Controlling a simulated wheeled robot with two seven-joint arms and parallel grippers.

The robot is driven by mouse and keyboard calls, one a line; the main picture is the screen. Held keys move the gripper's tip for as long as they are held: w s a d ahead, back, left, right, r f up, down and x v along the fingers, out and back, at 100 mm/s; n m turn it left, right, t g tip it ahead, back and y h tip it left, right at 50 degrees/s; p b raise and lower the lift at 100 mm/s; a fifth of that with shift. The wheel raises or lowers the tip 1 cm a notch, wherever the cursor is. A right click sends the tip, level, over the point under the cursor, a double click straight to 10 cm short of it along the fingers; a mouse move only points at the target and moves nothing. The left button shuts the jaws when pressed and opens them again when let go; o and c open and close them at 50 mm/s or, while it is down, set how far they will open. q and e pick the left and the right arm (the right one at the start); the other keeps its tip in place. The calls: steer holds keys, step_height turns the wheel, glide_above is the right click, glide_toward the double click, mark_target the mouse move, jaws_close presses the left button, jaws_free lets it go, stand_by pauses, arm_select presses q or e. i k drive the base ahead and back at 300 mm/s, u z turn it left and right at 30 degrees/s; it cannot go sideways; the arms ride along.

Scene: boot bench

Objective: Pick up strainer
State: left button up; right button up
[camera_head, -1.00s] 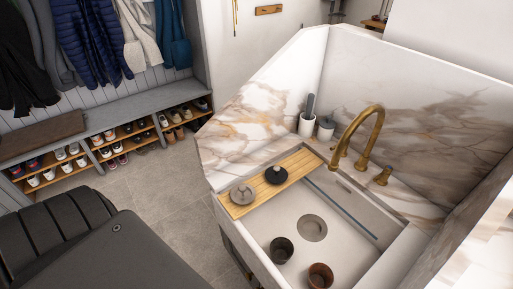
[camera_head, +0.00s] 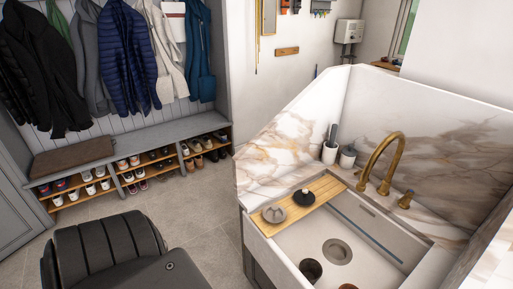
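Two small round knobbed pieces sit on a slatted wooden board (camera_head: 318,198) across the left end of the white sink. One is grey (camera_head: 274,214) and the other is black (camera_head: 304,197). I cannot tell for sure which is the strainer. A round metal drain fitting (camera_head: 337,251) lies in the sink floor. Neither of my grippers is in view.
Two dark cups, one dark grey (camera_head: 311,270) and one brown (camera_head: 348,287), stand low in the sink (camera_head: 385,268). A brass faucet (camera_head: 385,152) rises behind it. A shoe bench (camera_head: 150,148) stands at left; grey floor (camera_head: 200,225) lies between.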

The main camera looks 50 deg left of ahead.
mark_target(274, 213)
steer(key=k, duration=0.2)
steer(key=u, duration=1.25)
steer(key=i, duration=0.5)
steer(key=u, duration=0.95)
steer(key=k, duration=0.4)
steer(key=i, duration=0.75)
